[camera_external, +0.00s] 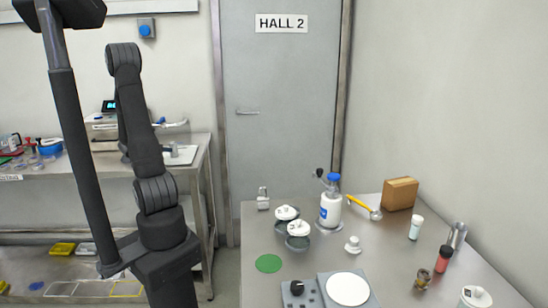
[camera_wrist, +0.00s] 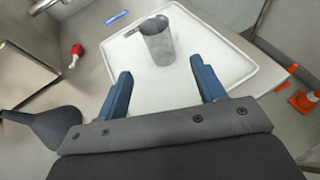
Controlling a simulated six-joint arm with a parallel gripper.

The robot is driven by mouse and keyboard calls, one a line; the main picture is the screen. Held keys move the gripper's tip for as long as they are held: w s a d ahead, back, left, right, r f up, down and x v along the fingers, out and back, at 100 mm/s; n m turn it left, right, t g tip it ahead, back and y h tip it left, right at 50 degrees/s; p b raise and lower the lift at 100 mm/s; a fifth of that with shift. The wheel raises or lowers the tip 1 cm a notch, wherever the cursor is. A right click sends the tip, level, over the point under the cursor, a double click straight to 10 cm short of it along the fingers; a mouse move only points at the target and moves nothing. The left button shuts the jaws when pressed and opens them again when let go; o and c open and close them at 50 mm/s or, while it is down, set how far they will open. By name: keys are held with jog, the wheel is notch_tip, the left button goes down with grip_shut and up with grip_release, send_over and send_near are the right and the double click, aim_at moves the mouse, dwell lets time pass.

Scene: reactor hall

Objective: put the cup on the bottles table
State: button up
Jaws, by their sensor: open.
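In the wrist view a grey metal cup (camera_wrist: 158,46) stands upright on a white tray (camera_wrist: 235,62) with a raised rim. My gripper (camera_wrist: 160,70) is open, its two blue fingers spread apart and pointing toward the cup. The cup is ahead of the fingertips, with nothing held between them. The external view does not show my gripper; only arm links show at the left. A steel table (camera_external: 265,225) at the right there carries a white bottle with a blue cap (camera_external: 330,205) and a red bottle with a black cap (camera_external: 444,259).
The steel table also holds a cardboard box (camera_external: 400,193), a green disc (camera_external: 268,263), a hotplate (camera_external: 347,288) and a metal cylinder (camera_external: 457,235). A workbench (camera_external: 100,160) stands behind my arm. The wrist view shows a red object (camera_wrist: 76,52) and orange cones (camera_wrist: 303,101).

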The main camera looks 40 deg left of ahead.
send_near(173, 143)
jog(key=w, duration=0.1)
jog(key=w+d+f, duration=0.1)
jog(key=shift+w+f, duration=0.15)
jog(key=shift+w, duration=0.2)
jog(key=shift+a+x, duration=0.2)
jog(key=shift+x, duration=1.3)
jog(key=shift+a+x, duration=0.25)
jog(key=shift+x, duration=1.25)
jog(key=shift+s, duration=0.2)
jog(key=c, duration=1.2)
jog(key=shift+o, duration=0.2)
